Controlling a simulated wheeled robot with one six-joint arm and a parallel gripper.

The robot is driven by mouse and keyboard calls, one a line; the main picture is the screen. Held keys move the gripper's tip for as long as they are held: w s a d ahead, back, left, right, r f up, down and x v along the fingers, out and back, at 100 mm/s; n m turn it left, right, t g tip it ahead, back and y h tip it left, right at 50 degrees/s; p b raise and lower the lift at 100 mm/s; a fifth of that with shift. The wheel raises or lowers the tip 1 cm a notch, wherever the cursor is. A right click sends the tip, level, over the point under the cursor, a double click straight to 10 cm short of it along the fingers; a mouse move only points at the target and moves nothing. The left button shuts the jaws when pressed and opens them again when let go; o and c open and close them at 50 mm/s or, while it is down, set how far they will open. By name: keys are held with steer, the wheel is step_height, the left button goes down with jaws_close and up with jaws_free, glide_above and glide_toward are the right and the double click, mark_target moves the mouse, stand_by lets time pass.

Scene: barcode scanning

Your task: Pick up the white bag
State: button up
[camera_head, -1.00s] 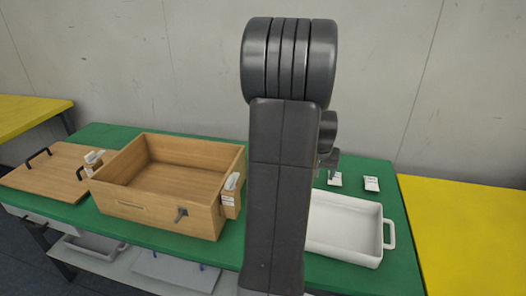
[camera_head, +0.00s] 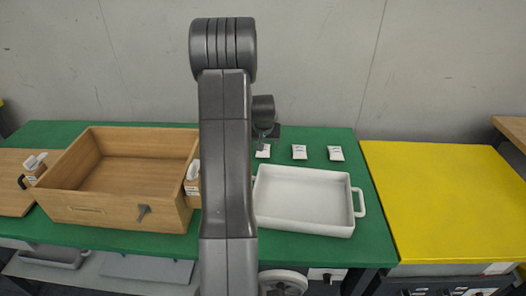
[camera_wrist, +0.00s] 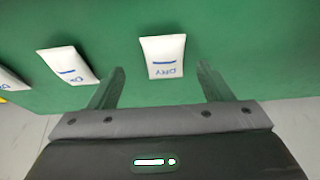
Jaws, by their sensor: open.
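Three small white bags with blue print lie flat in a row near the back of the green table, in the head view: left (camera_head: 263,151), middle (camera_head: 299,152) and right (camera_head: 335,153). In the wrist view one white bag (camera_wrist: 163,57) lies ahead of my gripper (camera_wrist: 160,68), roughly centred between its two spread fingers. The gripper is open and empty, and the bag is apart from both fingers. A second bag (camera_wrist: 68,65) lies tilted to the left, and a third (camera_wrist: 10,80) is cut by the left edge. In the head view my arm hides most of the gripper.
A white tray (camera_head: 356,212) with handles stands in front of the bags. A wooden box (camera_head: 110,213) with a scanner-like device (camera_head: 192,180) on its side stands left. The green table (camera_head: 375,235) is clear around the bags; a yellow table (camera_head: 430,200) adjoins it at right.

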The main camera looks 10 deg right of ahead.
steer(key=shift+a+x, duration=0.1)
steer(key=shift+x, duration=1.1)
steer(key=shift+a+x, duration=0.15)
steer(key=shift+x, duration=1.05)
